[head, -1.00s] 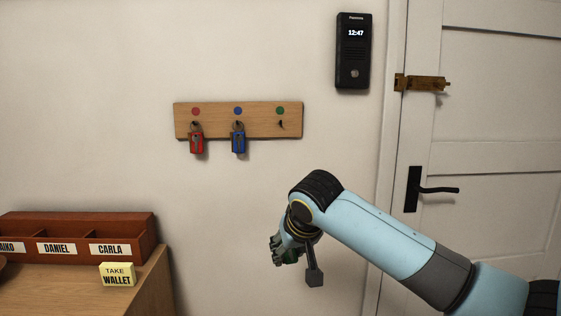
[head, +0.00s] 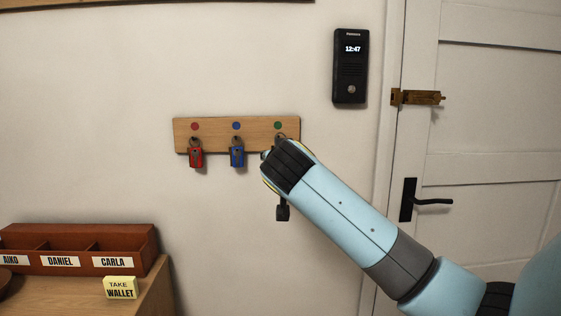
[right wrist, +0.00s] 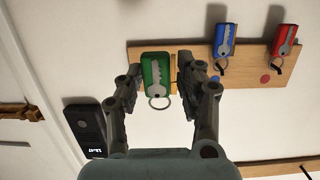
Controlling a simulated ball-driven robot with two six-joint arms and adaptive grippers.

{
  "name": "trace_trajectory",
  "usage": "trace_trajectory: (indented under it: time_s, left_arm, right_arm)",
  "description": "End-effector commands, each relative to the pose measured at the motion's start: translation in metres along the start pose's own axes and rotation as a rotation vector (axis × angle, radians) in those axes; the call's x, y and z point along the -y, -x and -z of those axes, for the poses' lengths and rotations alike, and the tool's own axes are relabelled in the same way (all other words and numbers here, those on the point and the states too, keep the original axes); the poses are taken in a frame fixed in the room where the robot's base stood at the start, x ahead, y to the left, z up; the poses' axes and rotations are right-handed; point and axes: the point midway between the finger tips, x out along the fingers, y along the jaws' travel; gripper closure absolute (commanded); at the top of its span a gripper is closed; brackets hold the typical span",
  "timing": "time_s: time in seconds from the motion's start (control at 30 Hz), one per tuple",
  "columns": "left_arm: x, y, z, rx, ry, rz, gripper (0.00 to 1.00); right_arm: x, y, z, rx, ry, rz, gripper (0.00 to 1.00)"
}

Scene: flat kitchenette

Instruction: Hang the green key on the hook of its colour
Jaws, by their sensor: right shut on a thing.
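The green key (right wrist: 156,76), with a green tag and a metal ring, is between the fingers of my right gripper (right wrist: 160,72), which is shut on it. In the right wrist view, turned upside down, it overlaps the wooden hook board (right wrist: 250,68). In the head view the board (head: 215,147) has red (head: 194,126), blue (head: 236,126) and green (head: 277,125) dots. My right arm covers the key, most of the gripper and the area under the green dot. I cannot tell whether the ring touches the green hook. My left gripper is not in view.
The red key (head: 196,157) and blue key (head: 237,156) hang under their dots, left of my right gripper. A black wall intercom (head: 350,75) and a door (head: 480,130) are to the right. A red-brown tray (head: 120,242) stands on the cabinet at lower left.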

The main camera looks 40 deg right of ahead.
Motion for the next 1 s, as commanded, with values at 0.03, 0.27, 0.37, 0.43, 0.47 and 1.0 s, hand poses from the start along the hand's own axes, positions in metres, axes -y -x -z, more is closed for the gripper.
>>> trace_trajectory:
  time_s: [0.03, 0.27, 0.37, 0.43, 0.47, 1.0]
  left_arm:
    - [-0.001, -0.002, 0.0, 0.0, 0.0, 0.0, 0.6]
    - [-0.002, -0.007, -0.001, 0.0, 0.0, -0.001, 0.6]
    - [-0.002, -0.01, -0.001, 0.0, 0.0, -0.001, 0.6]
    - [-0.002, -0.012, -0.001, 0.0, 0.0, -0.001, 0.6]
    - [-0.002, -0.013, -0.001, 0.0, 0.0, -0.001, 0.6]
    - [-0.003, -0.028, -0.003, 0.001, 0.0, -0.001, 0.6]
  right_arm:
    - [0.0, -0.003, 0.0, -0.001, 0.001, -0.001, 0.93]
    - [0.0, -0.018, 0.001, 0.0, 0.0, -0.001, 0.93]
    - [0.0, -0.025, 0.002, -0.001, 0.0, 0.0, 0.93]
    - [0.0, -0.029, 0.002, -0.001, 0.0, 0.0, 0.93]
    - [0.0, -0.031, 0.003, -0.001, 0.0, 0.0, 0.93]
    - [0.0, -0.067, 0.006, 0.001, 0.0, 0.0, 0.93]
